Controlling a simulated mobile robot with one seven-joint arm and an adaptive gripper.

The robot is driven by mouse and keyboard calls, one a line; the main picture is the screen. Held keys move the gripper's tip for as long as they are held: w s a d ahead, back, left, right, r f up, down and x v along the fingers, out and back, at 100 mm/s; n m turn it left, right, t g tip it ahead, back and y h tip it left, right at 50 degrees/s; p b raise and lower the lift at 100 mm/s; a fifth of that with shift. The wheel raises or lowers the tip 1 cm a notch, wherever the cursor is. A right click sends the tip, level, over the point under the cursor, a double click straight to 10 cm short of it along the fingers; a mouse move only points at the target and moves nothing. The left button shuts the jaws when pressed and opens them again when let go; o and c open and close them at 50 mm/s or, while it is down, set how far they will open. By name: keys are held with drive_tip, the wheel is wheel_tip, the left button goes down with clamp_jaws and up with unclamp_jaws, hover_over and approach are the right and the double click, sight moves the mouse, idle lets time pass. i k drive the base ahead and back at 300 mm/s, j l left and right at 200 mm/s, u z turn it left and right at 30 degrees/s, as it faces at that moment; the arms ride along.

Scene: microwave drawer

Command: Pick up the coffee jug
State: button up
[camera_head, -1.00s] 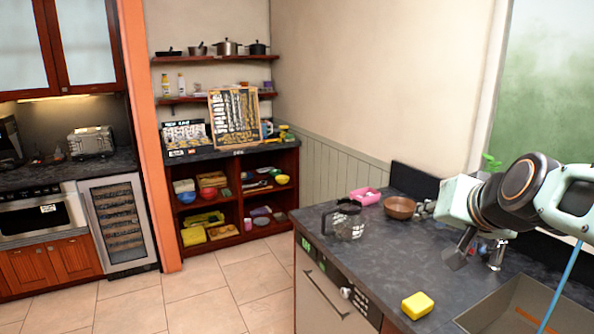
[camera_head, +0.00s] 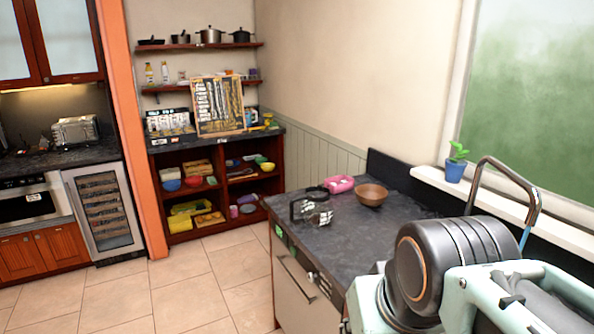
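The coffee jug (camera_head: 318,212) is clear glass with a black handle and rim. It stands upright on the dark counter (camera_head: 350,240), near its far left corner. My arm comes in from the lower right of the head view. The pale body of my gripper (camera_head: 369,302) is at the bottom edge, nearer to me than the jug and apart from it. Its fingers are cut off or hidden, so I cannot see whether they are open or shut.
A pink dish (camera_head: 339,184) and a brown bowl (camera_head: 371,195) stand close behind and right of the jug. A potted plant (camera_head: 455,168) sits on the windowsill. A curved metal tap (camera_head: 520,188) rises behind my arm. The counter in front of the jug is clear.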

sight(317, 208)
drive_tip(key=z, duration=1.05)
drive_tip(key=j+u, duration=0.1)
drive_tip(key=u, duration=0.35)
drive_tip(key=i+u, duration=0.15)
drive_tip(key=u, duration=0.3)
drive_tip(key=i+j+u, duration=0.3)
drive_tip(key=i+u, duration=0.3)
drive_tip(key=i, duration=0.25)
drive_tip(key=i+j, duration=0.1)
drive_tip(key=j, duration=0.35)
drive_tip(key=i+l, duration=0.4)
drive_tip(key=i+u, duration=0.05)
drive_tip(key=i, duration=0.05)
